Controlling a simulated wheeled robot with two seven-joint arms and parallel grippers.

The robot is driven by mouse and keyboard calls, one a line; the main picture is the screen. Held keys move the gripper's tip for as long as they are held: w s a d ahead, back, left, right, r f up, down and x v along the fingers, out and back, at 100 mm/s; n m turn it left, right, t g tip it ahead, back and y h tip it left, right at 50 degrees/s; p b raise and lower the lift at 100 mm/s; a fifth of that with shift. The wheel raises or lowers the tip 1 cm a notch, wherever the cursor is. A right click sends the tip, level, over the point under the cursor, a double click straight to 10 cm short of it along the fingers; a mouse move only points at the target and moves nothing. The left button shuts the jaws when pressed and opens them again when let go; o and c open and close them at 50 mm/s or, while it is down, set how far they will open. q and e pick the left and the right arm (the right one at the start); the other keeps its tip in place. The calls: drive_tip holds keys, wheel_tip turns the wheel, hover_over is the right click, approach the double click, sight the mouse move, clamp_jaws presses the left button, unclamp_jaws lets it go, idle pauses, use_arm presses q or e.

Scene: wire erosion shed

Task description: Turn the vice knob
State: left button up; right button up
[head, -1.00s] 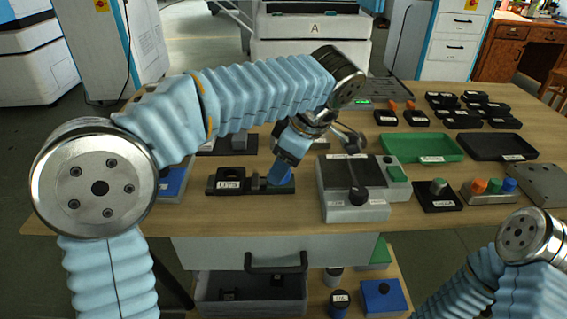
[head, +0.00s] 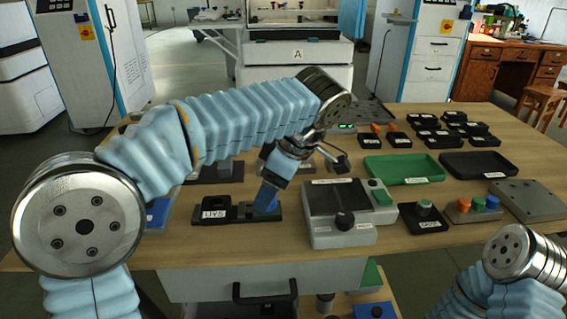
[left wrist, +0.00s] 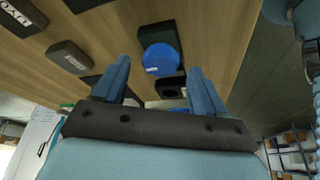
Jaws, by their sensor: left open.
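The vice is a low, long black block (head: 238,213) on the table's near side, with a white label at its left end. Its blue round knob (head: 274,207) is at the right end, partly hidden behind my left gripper (head: 265,200). In the left wrist view the blue knob (left wrist: 158,58) shows whole, on a black body. My left gripper (left wrist: 160,75) is open, one blue finger on each side of the knob's line, and empty. I cannot tell whether the fingers touch the knob. My right arm shows at the lower right, but its gripper is out of view.
Right of the vice stands a grey box (head: 340,215) with a black knob. Farther right are a green tray (head: 403,169), a black tray (head: 487,164) and a block with coloured knobs (head: 472,212). A drawer handle (head: 265,297) juts out below the table's front edge.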

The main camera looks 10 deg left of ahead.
use_arm(q)
drive_tip(key=v, duration=1.2)
drive_tip(key=shift+r, duration=0.15)
drive_tip(key=shift+d, duration=0.1)
